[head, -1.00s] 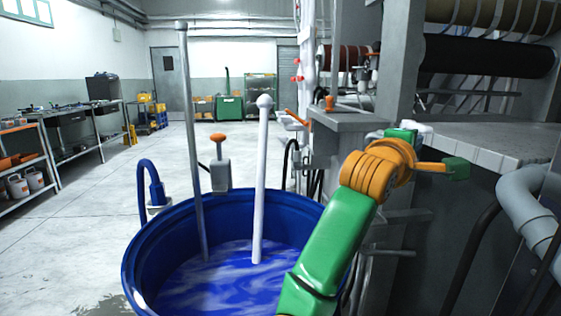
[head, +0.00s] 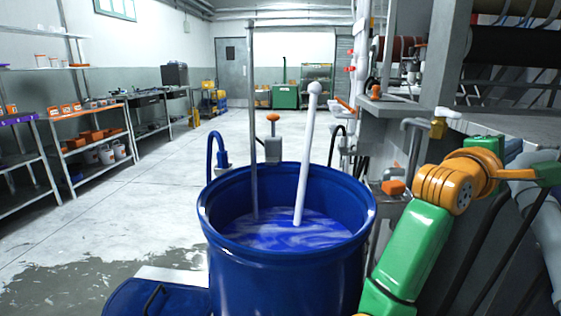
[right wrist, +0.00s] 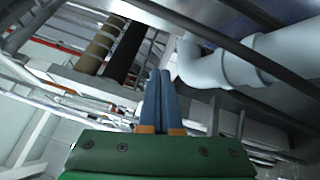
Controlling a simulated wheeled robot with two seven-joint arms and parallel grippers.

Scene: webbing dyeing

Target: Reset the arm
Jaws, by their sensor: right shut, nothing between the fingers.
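My right arm comes in at the lower right of the head view, beside the blue barrel (head: 285,270) and apart from it. Its orange wrist is bent to the right, close to the grey machine. In the right wrist view the blue fingers of my right gripper (right wrist: 159,78) lie together, shut and with nothing between them. The fingers are hard to make out in the head view. My left gripper is in neither view.
The barrel holds swirling blue liquid, with a grey pipe (head: 253,120) and a white round-topped rod (head: 306,150) standing in it. Grey piping (right wrist: 250,60) runs near the right gripper. Shelves (head: 90,140) line the left wall. The floor between is open, with a wet patch (head: 80,285).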

